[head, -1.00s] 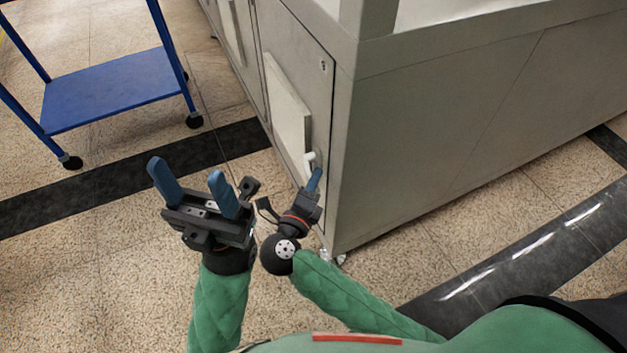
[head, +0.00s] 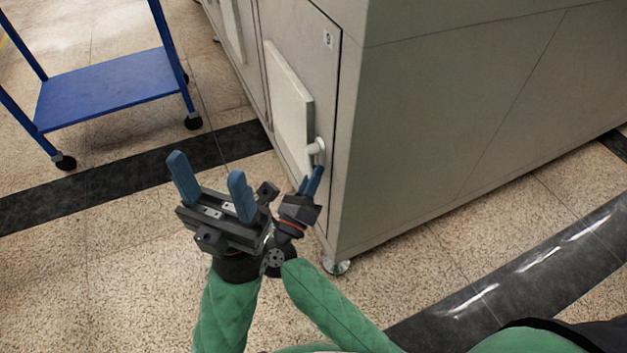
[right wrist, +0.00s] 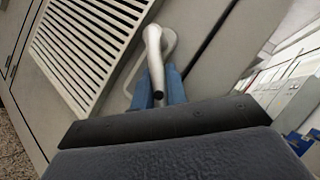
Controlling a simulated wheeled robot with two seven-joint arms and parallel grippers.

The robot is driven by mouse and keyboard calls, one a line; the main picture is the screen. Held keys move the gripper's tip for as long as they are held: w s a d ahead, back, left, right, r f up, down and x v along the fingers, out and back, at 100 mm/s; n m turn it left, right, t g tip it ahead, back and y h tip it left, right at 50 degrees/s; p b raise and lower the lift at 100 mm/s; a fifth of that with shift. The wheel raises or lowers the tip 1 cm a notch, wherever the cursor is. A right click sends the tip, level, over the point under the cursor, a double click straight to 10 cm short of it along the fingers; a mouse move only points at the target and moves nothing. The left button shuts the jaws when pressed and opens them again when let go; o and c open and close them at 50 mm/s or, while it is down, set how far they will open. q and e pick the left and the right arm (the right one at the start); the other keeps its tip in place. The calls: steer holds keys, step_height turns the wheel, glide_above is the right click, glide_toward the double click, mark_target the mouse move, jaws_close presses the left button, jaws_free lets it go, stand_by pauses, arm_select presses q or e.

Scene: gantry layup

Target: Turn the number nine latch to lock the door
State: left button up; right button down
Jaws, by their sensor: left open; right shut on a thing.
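The number nine door (head: 330,90) is a pale grey cabinet door with a "9" label (head: 328,39) near its top corner. Its white latch (head: 316,150) sits at the door's edge beside a raised panel. In the right wrist view the latch lever (right wrist: 153,55) points down between the two blue fingers. My right gripper (head: 312,182) is shut on the latch lever from below; it also shows in the right wrist view (right wrist: 158,88). My left gripper (head: 210,188) is open and empty, in front of the cabinet and left of the right gripper.
The raised panel (head: 289,105) is a slatted vent (right wrist: 92,40) in the right wrist view. A blue cart (head: 108,93) stands at the left. The cabinet's side wall (head: 450,120) reaches right, above a levelling foot (head: 337,267). Open speckled floor surrounds my arms.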

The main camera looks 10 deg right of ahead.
steer(key=shift+f, duration=0.1)
stand_by(0.3)
steer(key=c, duration=1.4)
jaws_free()
steer(key=p+v, duration=0.1)
steer(key=v, duration=0.6)
steer(key=shift+s+a, duration=0.25)
steer(key=shift+s, duration=0.05)
steer(key=shift+f, duration=0.15)
